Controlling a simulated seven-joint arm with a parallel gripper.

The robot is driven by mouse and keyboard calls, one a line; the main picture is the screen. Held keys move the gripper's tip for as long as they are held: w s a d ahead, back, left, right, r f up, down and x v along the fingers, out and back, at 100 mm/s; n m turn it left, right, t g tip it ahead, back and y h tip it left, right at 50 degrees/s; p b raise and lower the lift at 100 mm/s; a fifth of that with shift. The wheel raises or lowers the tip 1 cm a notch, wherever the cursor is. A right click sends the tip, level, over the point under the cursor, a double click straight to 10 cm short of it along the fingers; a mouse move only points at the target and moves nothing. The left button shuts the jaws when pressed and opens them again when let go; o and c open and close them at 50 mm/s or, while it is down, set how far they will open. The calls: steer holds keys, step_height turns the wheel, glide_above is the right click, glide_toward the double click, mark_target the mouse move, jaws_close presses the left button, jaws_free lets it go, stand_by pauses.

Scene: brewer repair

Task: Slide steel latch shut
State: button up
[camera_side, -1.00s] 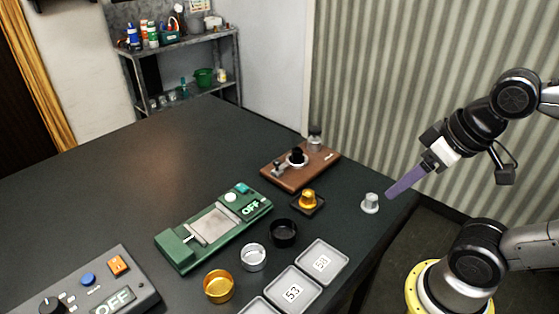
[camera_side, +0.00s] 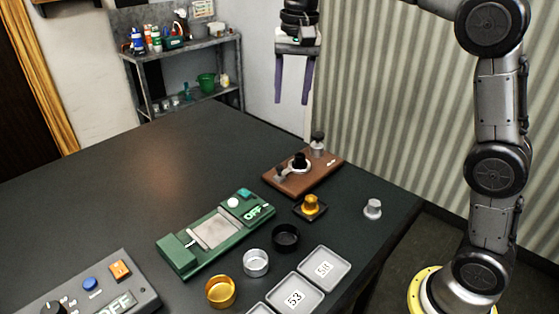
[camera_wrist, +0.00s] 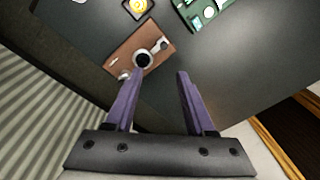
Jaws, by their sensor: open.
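A brown board (camera_side: 318,178) lies at the table's far right side and carries small metal fittings. On it are a black round piece in a pale ring (camera_side: 299,162), a small dark post at its left and a steel knob (camera_side: 318,143) at its back. I cannot tell which fitting is the steel latch, or its position. My gripper (camera_side: 293,102) is open and empty, fingers pointing down, high above and behind the board.
A green device (camera_side: 178,248) reading OFF lies left of the board. A yellow knob on a dark base (camera_side: 311,204), a silver knob (camera_side: 372,209), several cups and trays (camera_side: 327,268) stand nearer. A grey control box (camera_side: 120,290) is front left. The table's back left is clear.

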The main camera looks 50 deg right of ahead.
steer(key=g, duration=0.1)
glide_toward(279, 166)
step_height(279, 166, down, 8)
steer(key=shift+f, duration=0.25)
steer(key=shift+c, duration=0.2)
jaws_close()
